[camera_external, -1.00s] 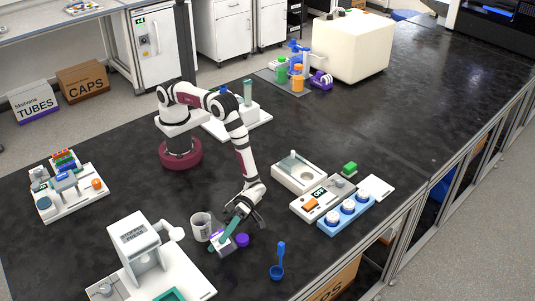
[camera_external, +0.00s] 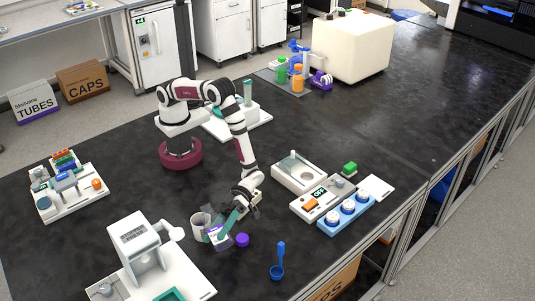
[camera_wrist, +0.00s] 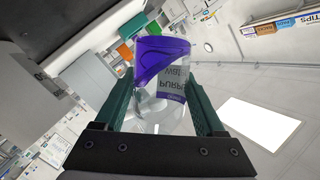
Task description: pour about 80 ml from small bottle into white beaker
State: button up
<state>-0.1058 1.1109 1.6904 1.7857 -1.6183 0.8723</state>
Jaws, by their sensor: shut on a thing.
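My gripper (camera_wrist: 163,100) is shut on the small bottle (camera_wrist: 162,62), a clear vessel with purple liquid and a label reading upside down in the wrist view. The liquid lies slanted at the picture's upper end of the bottle. In the external view the bottle (camera_external: 220,237) shows as a small pale and purple shape between the teal fingers (camera_external: 231,222), just right of the white beaker (camera_external: 198,229). The beaker stands upright on the dark bench. The fingers partly hide the bottle, and I cannot tell whether it touches the beaker or whether liquid flows.
A purple cap (camera_external: 242,240) lies on the bench close right of the bottle. A white machine (camera_external: 139,247) stands left of the beaker. A scale and blue rack (camera_external: 346,214) stand farther right.

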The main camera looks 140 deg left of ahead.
jog(key=shift+s+f+n+g, duration=0.15)
jog(key=shift+f+n+g, duration=0.2)
jog(key=shift+n, duration=0.35)
notch_tip(320, 180, down, 4)
jog(key=shift+d+f+n+g+y, duration=0.1)
jog(key=shift+n+g+y, duration=0.6)
jog(key=shift+n, duration=0.4)
jog(key=shift+f+n+g+p, duration=0.15)
jog(key=shift+n+g+p, duration=0.15)
jog(key=shift+n+g, duration=0.8)
dwell(0.3)
